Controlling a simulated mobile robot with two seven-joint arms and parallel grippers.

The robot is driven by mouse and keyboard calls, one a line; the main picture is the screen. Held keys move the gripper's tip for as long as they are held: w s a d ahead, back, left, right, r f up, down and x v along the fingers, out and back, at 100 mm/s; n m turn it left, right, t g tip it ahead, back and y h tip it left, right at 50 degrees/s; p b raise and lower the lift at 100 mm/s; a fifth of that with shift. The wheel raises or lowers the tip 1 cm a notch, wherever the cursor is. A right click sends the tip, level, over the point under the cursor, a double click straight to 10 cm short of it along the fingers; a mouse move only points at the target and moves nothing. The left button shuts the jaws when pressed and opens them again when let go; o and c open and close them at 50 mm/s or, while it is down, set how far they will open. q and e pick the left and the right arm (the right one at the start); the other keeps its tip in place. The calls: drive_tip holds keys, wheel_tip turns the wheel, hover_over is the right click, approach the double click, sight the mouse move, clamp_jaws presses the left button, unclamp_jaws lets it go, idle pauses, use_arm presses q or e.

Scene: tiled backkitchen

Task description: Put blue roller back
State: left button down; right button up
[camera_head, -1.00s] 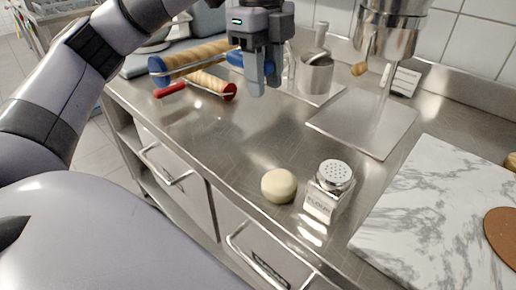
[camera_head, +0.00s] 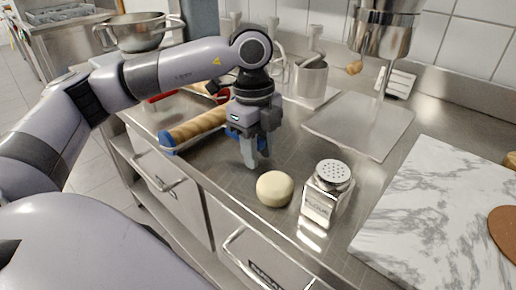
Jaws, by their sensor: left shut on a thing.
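The blue roller is a wooden rolling pin (camera_head: 198,125) with blue ends. Its left end shows by the counter's front edge. My left gripper (camera_head: 250,160) points down at its right end and is shut on it, covering most of that end. I cannot tell whether the roller touches the counter. A red-handled roller (camera_head: 222,94) lies behind, partly hidden by my left arm. My right gripper is not in view.
A pale dough ball (camera_head: 275,188) and a flour shaker (camera_head: 327,190) stand just right of my left gripper. A marble board (camera_head: 435,215) lies at the right. A metal cup (camera_head: 311,78) and a steel stand with a flat base (camera_head: 358,122) are behind. Drawers with handles (camera_head: 262,262) are below the counter.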

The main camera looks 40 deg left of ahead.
use_arm(q)
drive_tip(key=shift+f, duration=0.15)
drive_tip(key=c, duration=0.8)
unclamp_jaws()
drive_tip(key=shift+o, duration=0.2)
drive_tip(key=shift+r, duration=0.4)
drive_tip(key=r, duration=0.7)
drive_tip(key=r+p, duration=0.1)
drive_tip(key=r, duration=0.2)
drive_tip(key=shift+a+r, duration=0.35)
drive_tip(key=shift+r, duration=0.45)
